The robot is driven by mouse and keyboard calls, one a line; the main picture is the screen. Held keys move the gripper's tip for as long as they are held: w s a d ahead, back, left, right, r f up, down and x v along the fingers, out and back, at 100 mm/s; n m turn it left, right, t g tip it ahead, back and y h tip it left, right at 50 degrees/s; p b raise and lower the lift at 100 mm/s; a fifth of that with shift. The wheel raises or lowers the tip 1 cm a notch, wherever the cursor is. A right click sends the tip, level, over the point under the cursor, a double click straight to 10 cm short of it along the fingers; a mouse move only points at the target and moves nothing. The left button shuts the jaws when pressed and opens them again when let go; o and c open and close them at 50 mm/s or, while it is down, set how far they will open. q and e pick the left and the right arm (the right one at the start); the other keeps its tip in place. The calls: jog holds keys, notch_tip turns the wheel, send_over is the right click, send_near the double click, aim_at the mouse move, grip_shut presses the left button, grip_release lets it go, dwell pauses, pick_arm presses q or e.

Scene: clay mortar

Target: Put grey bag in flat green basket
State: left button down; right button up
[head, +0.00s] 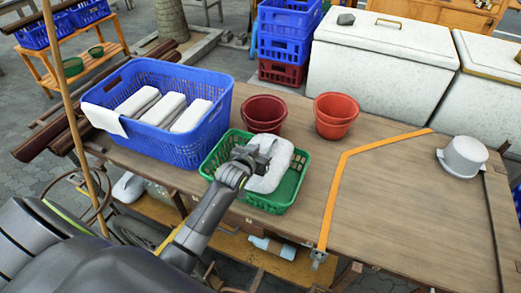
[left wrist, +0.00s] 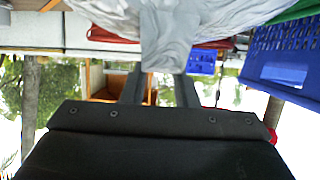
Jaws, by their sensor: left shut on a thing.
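The pale grey bag (head: 270,172) is in the flat green basket (head: 283,207), within its rim in the head view. I cannot tell whether it touches the basket floor. My left gripper (head: 251,158) reaches over the basket's near left side and is shut on the bag. In the left wrist view the bag (left wrist: 178,35) hangs between the fingers (left wrist: 160,78), and a bit of green basket (left wrist: 300,10) shows at the upper right corner. My right gripper is not in view.
A large blue basket (head: 190,150) with white bundles stands left of the green basket. Two reddish pots (head: 263,113) (head: 336,110) stand behind it. An orange strip (head: 335,190) crosses the wooden table, and a white pot (head: 462,157) stands at the right. The table between them is clear.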

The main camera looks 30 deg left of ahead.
pick_arm(q)
jog(key=shift+f, duration=0.4)
jog(key=c, duration=1.1)
grip_release()
jog(key=shift+r, duration=0.35)
jog(key=b+v, duration=0.1)
jog(key=v, duration=1.1)
jog(key=shift+s, duration=0.1)
